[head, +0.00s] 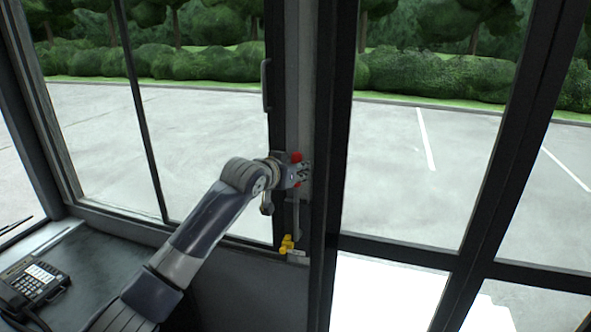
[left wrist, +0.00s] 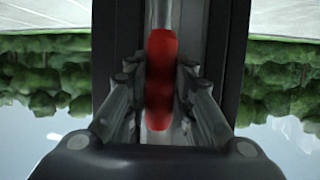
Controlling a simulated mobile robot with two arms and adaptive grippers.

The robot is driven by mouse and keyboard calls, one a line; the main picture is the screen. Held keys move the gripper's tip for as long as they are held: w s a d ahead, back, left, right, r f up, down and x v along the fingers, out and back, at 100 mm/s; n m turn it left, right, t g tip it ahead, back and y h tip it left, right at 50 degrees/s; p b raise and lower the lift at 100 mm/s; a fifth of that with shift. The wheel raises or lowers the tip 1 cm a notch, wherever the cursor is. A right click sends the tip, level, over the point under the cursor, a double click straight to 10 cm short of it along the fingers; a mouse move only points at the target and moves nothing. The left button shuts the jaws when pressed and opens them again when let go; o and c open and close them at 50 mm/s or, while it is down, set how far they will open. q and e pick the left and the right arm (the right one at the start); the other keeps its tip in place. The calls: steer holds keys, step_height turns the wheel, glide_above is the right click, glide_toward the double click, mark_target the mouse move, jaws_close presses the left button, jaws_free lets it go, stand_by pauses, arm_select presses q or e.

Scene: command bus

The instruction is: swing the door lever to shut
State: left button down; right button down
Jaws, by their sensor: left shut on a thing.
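The door lever has a red grip (head: 296,157) at the top of a grey rod (head: 296,218), which stands about upright beside the dark door post. A yellow part (head: 287,243) sits at the rod's foot. My left gripper (head: 304,172) reaches in from the left and is shut on the red grip. In the left wrist view the red grip (left wrist: 160,80) lies between the two fingers (left wrist: 160,95), one on each side. The glass door (head: 430,190) with its dark frame fills the right side. My right gripper is not in view.
A grey vertical handle (head: 266,85) is on the dark post above my gripper. A dash with a keypad phone (head: 33,281) is at the lower left. Windows (head: 200,150) stand behind my arm, with parking ground and hedges outside.

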arm_select(q)
steer(key=c, duration=1.4)
jaws_free()
steer(key=shift+d+f, duration=0.1)
steer(key=shift+d, duration=0.2)
steer(key=shift+o, duration=0.2)
steer(key=shift+s+d, duration=0.1)
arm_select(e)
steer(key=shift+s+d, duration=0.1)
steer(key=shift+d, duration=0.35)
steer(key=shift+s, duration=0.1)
arm_select(q)
steer(key=shift+s+a+r, duration=0.2)
steer(key=shift+s+a, duration=0.1)
steer(key=shift+a, duration=0.15)
steer(key=v, duration=1.1)
steer(key=shift+d, duration=0.2)
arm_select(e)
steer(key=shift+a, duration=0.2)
arm_select(q)
steer(key=shift+s, duration=0.1)
